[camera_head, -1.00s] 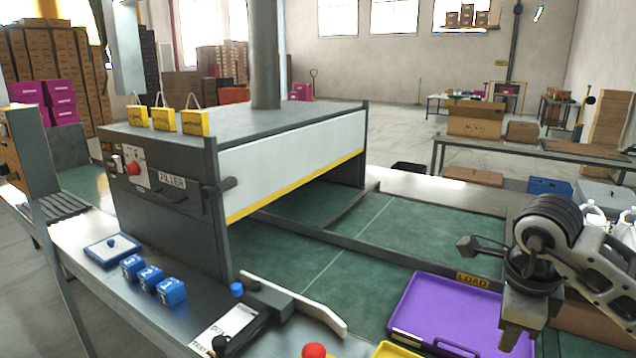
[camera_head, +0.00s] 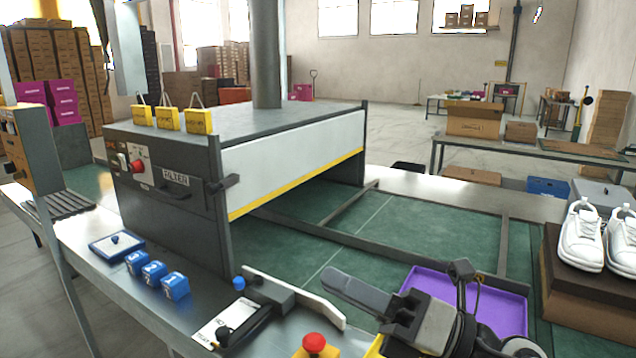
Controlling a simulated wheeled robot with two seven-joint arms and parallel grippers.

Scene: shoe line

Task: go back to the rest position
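My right gripper (camera_head: 350,290) is low in the head view, right of centre. Its dark fingers point to the left and lie close together, with nothing seen between them. It is above the bench, in front of the purple tray (camera_head: 502,306), and hides part of that tray. My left gripper is not in view.
A grey machine (camera_head: 170,215) with a white and yellow guard stands at centre left. A red button (camera_head: 314,343) and a white bar (camera_head: 300,300) are close to my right gripper. White shoes (camera_head: 581,240) sit on a brown box (camera_head: 590,308) at the right.

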